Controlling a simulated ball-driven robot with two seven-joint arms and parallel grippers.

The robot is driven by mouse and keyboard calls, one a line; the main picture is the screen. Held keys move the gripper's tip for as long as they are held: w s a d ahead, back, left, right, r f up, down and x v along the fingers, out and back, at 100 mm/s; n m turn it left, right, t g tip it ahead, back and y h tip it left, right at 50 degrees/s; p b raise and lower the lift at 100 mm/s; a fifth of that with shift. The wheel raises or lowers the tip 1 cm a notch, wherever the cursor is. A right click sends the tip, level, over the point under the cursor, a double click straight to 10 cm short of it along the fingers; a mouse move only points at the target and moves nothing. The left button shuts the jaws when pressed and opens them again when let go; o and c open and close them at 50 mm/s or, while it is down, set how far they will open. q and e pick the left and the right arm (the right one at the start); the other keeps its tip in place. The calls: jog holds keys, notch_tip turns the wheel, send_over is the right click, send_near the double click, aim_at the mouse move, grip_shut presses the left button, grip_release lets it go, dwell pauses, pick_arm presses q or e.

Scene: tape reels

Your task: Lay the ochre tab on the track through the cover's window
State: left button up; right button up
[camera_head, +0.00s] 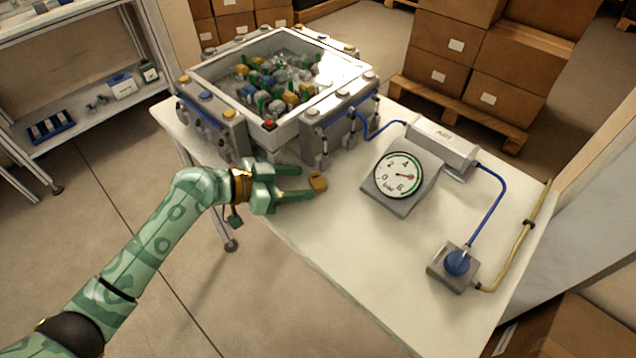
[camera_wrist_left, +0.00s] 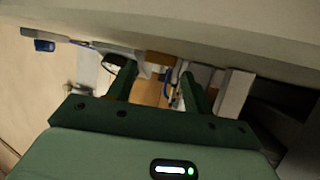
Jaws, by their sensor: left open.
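In the left wrist view an ochre patch (camera_wrist_left: 160,58), probably the tab, shows beyond the two spread fingers (camera_wrist_left: 158,78). A grey framed bin (camera_head: 215,85) at the back left holds mixed green, grey and ochre pieces. I cannot make out a track or a cover window for certain.
A dial gauge (camera_head: 398,176) stands right of the tab, wired to a grey box (camera_head: 441,146) and a blue button unit (camera_head: 457,262). A red button (camera_head: 269,125) sits on the bin's near corner. The table's front middle is clear. Cartons (camera_head: 455,50) stand behind.

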aim_at(318, 182)
pick_arm(q)
jog(key=x, duration=0.2)
jog(key=shift+w+d+f, duration=0.1)
jog(key=shift+d+f, duration=0.1)
jog(key=shift+d, duration=0.15)
jog(key=c, duration=0.8)
jog(key=shift+r, duration=0.1)
